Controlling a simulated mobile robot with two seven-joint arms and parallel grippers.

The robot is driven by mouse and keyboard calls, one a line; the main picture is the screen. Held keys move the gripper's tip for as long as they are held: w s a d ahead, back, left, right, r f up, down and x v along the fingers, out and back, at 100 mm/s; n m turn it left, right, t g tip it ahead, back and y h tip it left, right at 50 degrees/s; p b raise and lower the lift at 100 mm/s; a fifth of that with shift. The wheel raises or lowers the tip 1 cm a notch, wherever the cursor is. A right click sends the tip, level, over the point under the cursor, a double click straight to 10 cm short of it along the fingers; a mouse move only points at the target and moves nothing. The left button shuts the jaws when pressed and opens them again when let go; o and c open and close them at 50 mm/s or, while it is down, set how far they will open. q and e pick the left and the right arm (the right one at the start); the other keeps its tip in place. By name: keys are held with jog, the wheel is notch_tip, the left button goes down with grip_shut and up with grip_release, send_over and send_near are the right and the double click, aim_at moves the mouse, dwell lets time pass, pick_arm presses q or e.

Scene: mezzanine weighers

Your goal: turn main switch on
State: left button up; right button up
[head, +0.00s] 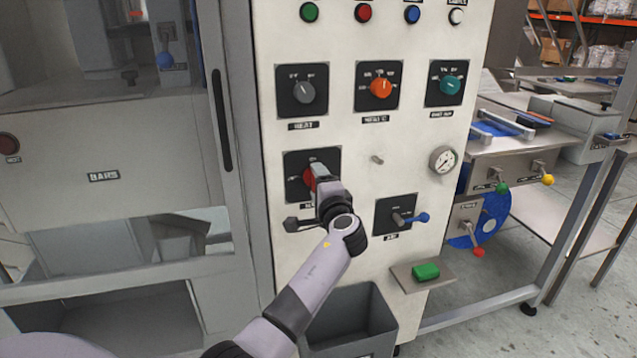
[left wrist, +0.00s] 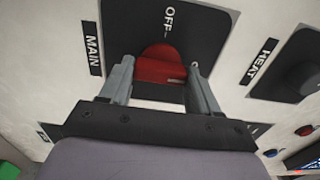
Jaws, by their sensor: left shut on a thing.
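The main switch is a red knob (head: 308,178) on a dark square plate (head: 296,160) on the pale control panel. In the left wrist view the red knob (left wrist: 163,63) sits between my fingers, with "OFF" printed above it and a "MAIN" label (left wrist: 92,48) beside the plate. My left gripper (left wrist: 161,68) is shut on the knob, one finger on each side. In the head view my left gripper (head: 315,180) and wrist cover much of the knob and the label below. My right gripper is not in view.
A grey "HEAT" dial (head: 304,92) is above, with an orange dial (head: 381,88) and a teal dial (head: 450,85) to its right. A blue-tipped lever (head: 421,217) and gauge (head: 443,159) are right of my wrist. A grey bin (head: 350,325) stands below.

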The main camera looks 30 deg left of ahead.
pick_arm(q)
jog(key=o, duration=1.1)
jog(key=shift+c, duration=0.2)
jog(key=v, duration=0.7)
jog(key=shift+s+f, duration=0.1)
